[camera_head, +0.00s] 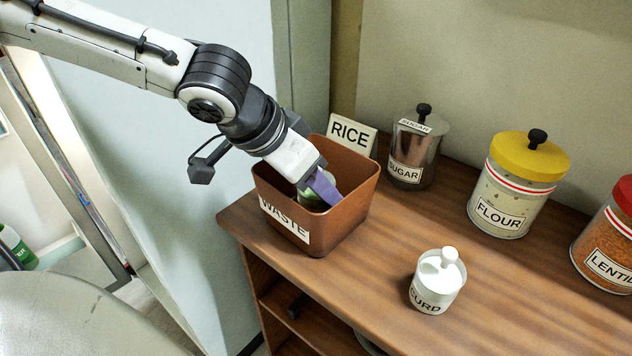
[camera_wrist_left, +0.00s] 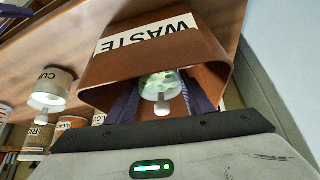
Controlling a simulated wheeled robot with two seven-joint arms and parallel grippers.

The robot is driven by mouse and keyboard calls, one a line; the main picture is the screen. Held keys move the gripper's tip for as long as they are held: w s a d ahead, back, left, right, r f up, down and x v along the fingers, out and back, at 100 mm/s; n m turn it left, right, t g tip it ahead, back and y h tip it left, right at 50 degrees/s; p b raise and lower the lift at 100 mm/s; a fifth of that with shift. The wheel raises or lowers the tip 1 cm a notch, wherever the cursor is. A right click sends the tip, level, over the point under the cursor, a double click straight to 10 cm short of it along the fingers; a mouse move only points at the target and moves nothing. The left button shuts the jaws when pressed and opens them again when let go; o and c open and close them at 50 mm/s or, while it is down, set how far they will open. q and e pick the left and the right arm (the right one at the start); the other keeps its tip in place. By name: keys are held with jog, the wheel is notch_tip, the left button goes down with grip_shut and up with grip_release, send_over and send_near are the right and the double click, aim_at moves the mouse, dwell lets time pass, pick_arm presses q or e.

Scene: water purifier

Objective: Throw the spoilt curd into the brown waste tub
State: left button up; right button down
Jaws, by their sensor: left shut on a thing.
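The brown waste tub (camera_head: 345,215), labelled WASTE, stands at the left end of the wooden counter, and its wall shows in the left wrist view (camera_wrist_left: 150,62). My left gripper (camera_head: 318,190) reaches down into the tub's opening from the upper left. Its purple fingers are shut on the spoilt curd (camera_head: 305,188), a white pot with green patches. The pot shows between the fingers in the left wrist view (camera_wrist_left: 160,85), with a white knob toward the camera. The tub wall hides its lower part in the head view. My right gripper is not in view.
A clean white jar labelled CURD (camera_head: 437,285) stands on the counter, right of the tub. Behind are a RICE label (camera_head: 352,134), a steel SUGAR tin (camera_head: 410,155), a yellow-lidded FLOUR jar (camera_head: 510,195) and a red-lidded lentil jar (camera_head: 608,240). The counter's middle is bare.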

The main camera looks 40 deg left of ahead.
pick_arm(q)
jog(key=shift+f+b, duration=0.4)
jog(key=shift+f, duration=0.15)
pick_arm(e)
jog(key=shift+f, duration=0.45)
pick_arm(q)
jog(key=o, duration=1.2)
jog(key=shift+o, duration=0.2)
jog(key=shift+r, duration=0.35)
jog(key=p+v, duration=0.4)
jog(key=v, duration=0.5)
jog(key=shift+s+r+p, duration=0.25)
jog(key=shift+s+p, duration=0.05)
jog(key=shift+p, duration=0.05)
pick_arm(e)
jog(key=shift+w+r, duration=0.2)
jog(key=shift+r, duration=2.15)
pick_arm(q)
jog(key=shift+a+r, duration=0.1)
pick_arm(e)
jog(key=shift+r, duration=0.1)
